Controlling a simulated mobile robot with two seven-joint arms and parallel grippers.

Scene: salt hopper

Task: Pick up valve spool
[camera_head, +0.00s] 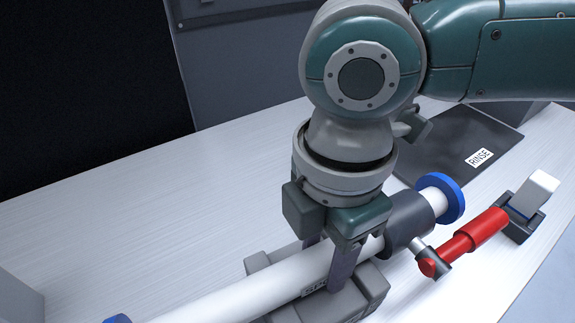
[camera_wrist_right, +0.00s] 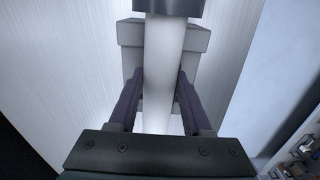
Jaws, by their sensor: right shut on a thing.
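The valve spool is a white pipe (camera_head: 235,290) with blue end flanges (camera_head: 441,197) and a dark grey collar (camera_head: 405,222) near its right end. It lies in a grey cradle (camera_head: 372,287) with a partly hidden label. My right gripper (camera_head: 330,263) comes down over the pipe from above, one finger on each side, and is shut on it. In the right wrist view the pipe (camera_wrist_right: 162,65) runs between the two fingers (camera_wrist_right: 160,85), with the cradle behind it. The pipe's left end is cut off by the picture edge. My left gripper is not in view.
A dark mat labelled RINSE (camera_head: 445,150) lies behind. The table (camera_head: 130,215) is clear at left.

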